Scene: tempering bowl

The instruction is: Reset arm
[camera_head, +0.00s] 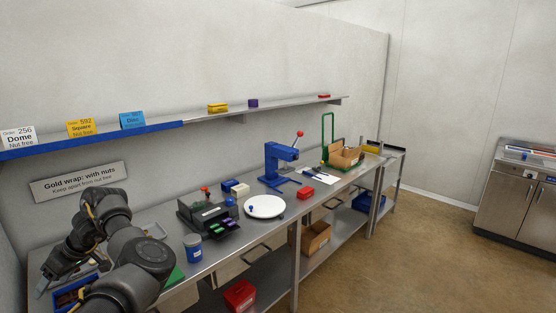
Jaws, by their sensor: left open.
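My left arm comes in at the lower left of the head view and bends over the left end of the steel bench (224,262). My left gripper (62,279) is at the far left, low over that end of the bench, near a blue tray (66,299). It looks open, and I see nothing held in it, though its fingers are small and partly hidden by the arm. My right gripper is not in view.
A blue jar (193,248), a dark machine (208,216), a white round plate (264,207) and a blue press (279,165) stand along the bench. A shelf (225,117) with order cards runs above. Open floor (400,260) lies to the right.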

